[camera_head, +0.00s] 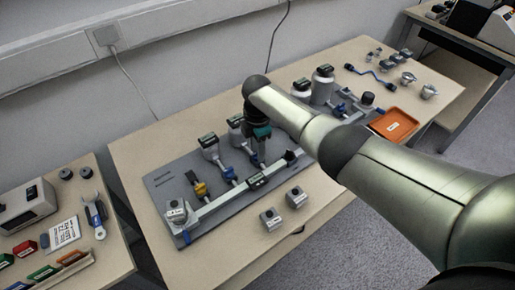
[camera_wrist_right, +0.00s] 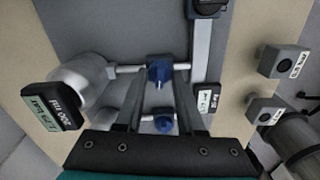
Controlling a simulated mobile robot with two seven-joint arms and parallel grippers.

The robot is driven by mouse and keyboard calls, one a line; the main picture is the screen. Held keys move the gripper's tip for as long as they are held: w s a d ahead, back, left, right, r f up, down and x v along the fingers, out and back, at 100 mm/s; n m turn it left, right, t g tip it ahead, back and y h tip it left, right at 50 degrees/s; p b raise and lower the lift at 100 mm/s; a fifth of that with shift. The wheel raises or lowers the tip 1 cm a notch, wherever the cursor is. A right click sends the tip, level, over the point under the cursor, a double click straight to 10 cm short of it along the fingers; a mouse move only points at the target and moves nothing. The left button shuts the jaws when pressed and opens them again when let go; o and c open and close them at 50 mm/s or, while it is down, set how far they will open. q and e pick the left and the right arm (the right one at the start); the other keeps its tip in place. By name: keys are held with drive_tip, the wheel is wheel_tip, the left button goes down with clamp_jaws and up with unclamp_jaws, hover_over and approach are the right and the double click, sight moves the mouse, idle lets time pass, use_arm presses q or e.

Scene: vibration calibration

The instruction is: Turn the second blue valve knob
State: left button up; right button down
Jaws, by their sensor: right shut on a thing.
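My right gripper (camera_head: 258,160) reaches down over the grey board, its fingers around a blue valve knob (camera_wrist_right: 158,72) that sits on a thin pipe beside a white cylinder with a dark label (camera_wrist_right: 55,115). In the head view the gripper hides this knob. Another blue valve knob (camera_head: 229,174) stands to its left on the board; in the wrist view a blue knob (camera_wrist_right: 163,124) shows lower, between the finger bases. A yellow-topped knob (camera_head: 200,188) stands further left. My left gripper is not in view.
The grey board (camera_head: 165,185) carries a long bar with a dark display (camera_head: 257,180). Two small grey blocks (camera_head: 270,219) stand in front of it. An orange tray (camera_head: 394,124) and metal parts lie at the right. A side table with tools (camera_head: 97,215) stands left.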

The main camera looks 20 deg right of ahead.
drive_tip(key=shift+n, duration=0.8)
drive_tip(key=shift+a, duration=0.1)
drive_tip(key=c, duration=0.5)
unclamp_jaws()
drive_tip(key=shift+r, duration=0.6)
wheel_tip(320, 180, up, 14)
drive_tip(key=p, duration=0.4)
drive_tip(key=shift+p, duration=0.35)
